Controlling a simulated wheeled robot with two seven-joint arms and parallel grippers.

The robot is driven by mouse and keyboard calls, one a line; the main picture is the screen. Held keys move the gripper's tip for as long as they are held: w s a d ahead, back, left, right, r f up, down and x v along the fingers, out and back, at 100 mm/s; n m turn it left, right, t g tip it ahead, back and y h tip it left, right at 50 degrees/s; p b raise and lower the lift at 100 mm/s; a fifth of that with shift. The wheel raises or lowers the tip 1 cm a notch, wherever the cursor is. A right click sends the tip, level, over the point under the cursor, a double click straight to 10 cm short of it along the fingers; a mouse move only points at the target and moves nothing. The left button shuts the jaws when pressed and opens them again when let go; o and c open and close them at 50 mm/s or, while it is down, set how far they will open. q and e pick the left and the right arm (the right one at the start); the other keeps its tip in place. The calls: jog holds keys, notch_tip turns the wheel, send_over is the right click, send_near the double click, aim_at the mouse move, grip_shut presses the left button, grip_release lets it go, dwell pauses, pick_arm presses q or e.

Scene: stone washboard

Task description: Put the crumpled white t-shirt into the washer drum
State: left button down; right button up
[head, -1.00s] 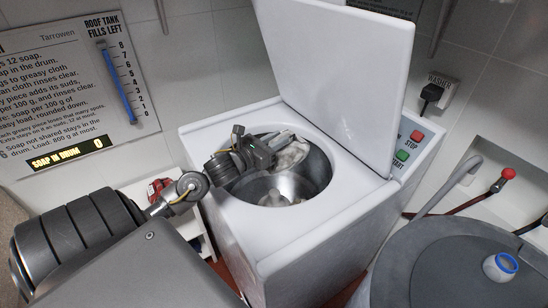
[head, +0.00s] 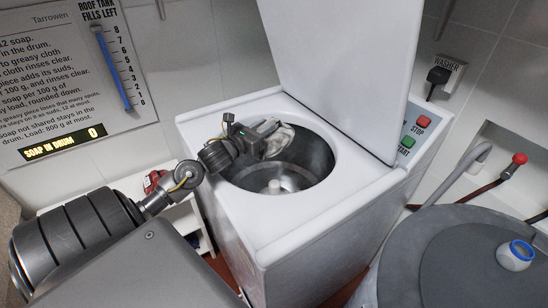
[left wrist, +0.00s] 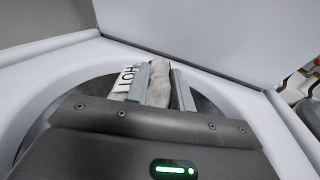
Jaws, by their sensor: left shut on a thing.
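The crumpled white t-shirt (head: 279,141) is in my left gripper (head: 272,136), just inside the mouth of the washer drum (head: 290,181) at its far left side. In the left wrist view, the cloth (left wrist: 159,84) shows pale, with dark lettering beside it, between the two fingers of my left gripper (left wrist: 160,82). The fingers are shut on it. The drum is an open steel tub with a pale post at the bottom. The lower part of the shirt is partly hidden by the gripper. My right gripper is not in view.
The washer's white lid (head: 345,75) stands open behind the drum. Red and green buttons (head: 423,122) sit on its right panel. A grey round lid (head: 450,262) with a blue-rimmed white jar (head: 516,255) is at lower right. A sign (head: 60,80) hangs at left.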

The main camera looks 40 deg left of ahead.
pick_arm(q)
jog(key=shift+f, duration=0.75)
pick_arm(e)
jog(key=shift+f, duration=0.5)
pick_arm(q)
jog(key=c, duration=1.1)
grip_release()
jog(key=shift+s+f+b, duration=0.1)
jog(key=shift+s+b, duration=0.2)
jog(key=shift+b, duration=0.05)
jog(key=s+b, duration=0.2)
jog(key=s, duration=0.8)
jog(key=shift+s, duration=0.15)
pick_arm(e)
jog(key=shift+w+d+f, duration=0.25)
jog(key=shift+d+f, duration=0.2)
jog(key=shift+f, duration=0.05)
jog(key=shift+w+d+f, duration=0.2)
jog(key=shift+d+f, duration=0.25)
